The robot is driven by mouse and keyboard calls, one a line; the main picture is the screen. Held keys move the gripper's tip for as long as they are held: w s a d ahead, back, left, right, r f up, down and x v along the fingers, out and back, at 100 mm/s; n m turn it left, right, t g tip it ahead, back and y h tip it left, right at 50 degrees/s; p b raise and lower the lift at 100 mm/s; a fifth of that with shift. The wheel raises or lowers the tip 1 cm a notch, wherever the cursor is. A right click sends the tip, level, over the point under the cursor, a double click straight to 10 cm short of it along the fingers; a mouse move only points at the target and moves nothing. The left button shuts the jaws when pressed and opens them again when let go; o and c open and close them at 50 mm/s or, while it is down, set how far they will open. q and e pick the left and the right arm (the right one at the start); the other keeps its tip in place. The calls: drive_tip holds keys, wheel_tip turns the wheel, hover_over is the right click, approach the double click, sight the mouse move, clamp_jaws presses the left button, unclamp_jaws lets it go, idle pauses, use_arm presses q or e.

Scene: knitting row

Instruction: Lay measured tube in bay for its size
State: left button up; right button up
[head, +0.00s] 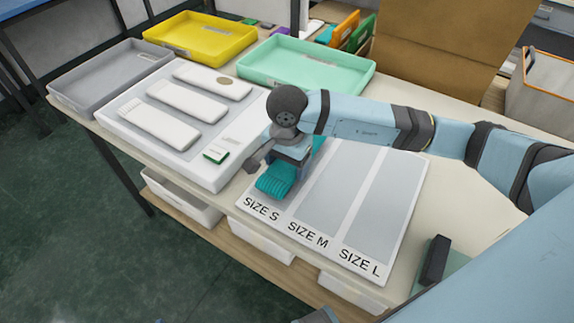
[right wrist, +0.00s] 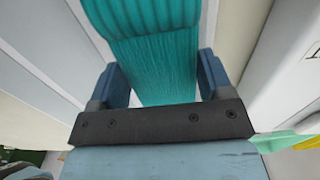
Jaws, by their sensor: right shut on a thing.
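A teal ribbed knitted tube (head: 276,181) is in my right gripper (head: 291,158), near the front end of the SIZE S bay. The white board (head: 330,257) has three grey bays marked SIZE S, SIZE M and SIZE L. The SIZE M bay (head: 338,185) and SIZE L bay (head: 383,205) look empty. In the right wrist view, the teal tube (right wrist: 155,60) runs between the two blue fingers of my right gripper (right wrist: 158,80). I cannot tell whether the tube touches the board. My left gripper is not in view.
A white tray (head: 221,178) with several pale pieces stands left of the board. Grey (head: 68,98), yellow (head: 200,57) and mint (head: 258,76) trays stand behind. A black object (head: 434,258) stands right of the board.

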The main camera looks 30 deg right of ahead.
drive_tip(key=shift+f, duration=0.65)
drive_tip(key=shift+f, duration=0.15)
drive_tip(key=o, duration=1)
wheel_tip(320, 180, up, 12)
drive_tip(key=shift+r, duration=0.2)
drive_tip(key=shift+s+f, duration=0.1)
